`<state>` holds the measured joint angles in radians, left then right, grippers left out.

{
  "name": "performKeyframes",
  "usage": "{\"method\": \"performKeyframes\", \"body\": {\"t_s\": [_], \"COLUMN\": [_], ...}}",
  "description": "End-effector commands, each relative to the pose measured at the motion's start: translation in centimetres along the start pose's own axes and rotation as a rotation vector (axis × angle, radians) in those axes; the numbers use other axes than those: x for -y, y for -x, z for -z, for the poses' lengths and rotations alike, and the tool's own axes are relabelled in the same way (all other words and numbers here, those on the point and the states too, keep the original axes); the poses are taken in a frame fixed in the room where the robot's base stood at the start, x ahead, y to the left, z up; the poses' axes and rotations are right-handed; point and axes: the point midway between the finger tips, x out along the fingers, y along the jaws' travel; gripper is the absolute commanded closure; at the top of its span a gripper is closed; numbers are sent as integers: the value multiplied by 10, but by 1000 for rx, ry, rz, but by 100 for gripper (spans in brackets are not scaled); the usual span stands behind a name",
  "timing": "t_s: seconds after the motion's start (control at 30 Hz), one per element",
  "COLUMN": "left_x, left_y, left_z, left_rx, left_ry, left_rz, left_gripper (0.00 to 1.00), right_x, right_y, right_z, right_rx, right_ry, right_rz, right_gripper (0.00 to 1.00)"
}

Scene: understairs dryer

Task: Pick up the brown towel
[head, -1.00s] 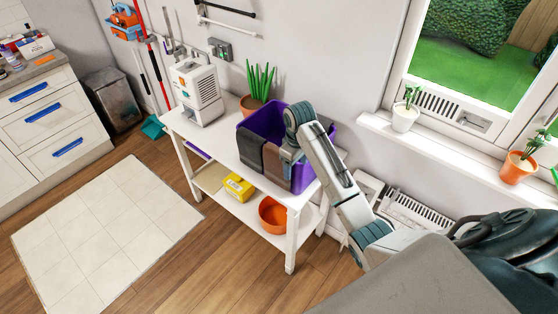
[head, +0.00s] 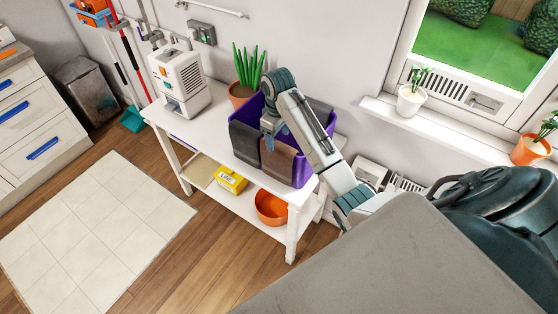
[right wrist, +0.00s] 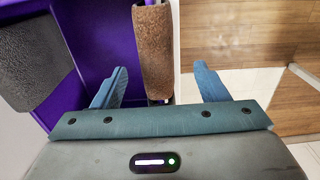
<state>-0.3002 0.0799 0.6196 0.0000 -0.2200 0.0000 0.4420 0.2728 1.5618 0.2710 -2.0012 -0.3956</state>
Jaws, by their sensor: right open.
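The brown towel (head: 278,161) hangs over the front rim of a purple bin (head: 300,172) on the white table. In the right wrist view the brown towel (right wrist: 152,50) lies between the spread fingers, with gaps on both sides. My right gripper (head: 268,128) is open and empty at the bin's front rim, just above the towel's top. Its fingertips show clearly in the right wrist view (right wrist: 160,84). The arm hides part of the bin. My left gripper is not in view.
A dark grey towel (head: 244,142) hangs beside the brown one, and another (head: 320,113) hangs at the bin's back right. A potted plant (head: 241,92) and a white appliance (head: 179,80) stand left. A yellow box (head: 231,180) and orange bowl (head: 271,208) sit on the lower shelf.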

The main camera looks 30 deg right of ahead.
Motion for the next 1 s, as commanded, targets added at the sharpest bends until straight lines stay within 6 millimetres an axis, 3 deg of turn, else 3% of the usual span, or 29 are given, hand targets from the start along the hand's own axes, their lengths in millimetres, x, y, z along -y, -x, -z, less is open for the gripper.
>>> {"method": "performKeyframes", "body": {"t_s": [0.1,0.27,0.43,0.57,0.83,0.87,1.0], "left_x": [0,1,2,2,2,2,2], "left_y": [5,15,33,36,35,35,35], "left_z": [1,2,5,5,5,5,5], "left_rx": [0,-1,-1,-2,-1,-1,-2], "left_ry": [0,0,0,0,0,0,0], "left_rz": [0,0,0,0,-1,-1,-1], "left_gripper": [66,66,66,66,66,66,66], "right_x": [1,-1,-4,-4,-4,-4,-4], "right_y": [-18,-29,-51,-69,-76,-76,-76], "right_z": [-1,-1,-1,0,0,0,0], "right_rx": [5,5,7,4,2,2,2], "right_ry": [-1,-1,-1,0,0,0,0], "right_rz": [4,3,4,3,1,1,2], "right_gripper": [33,33,33,33,33,35,62]}}
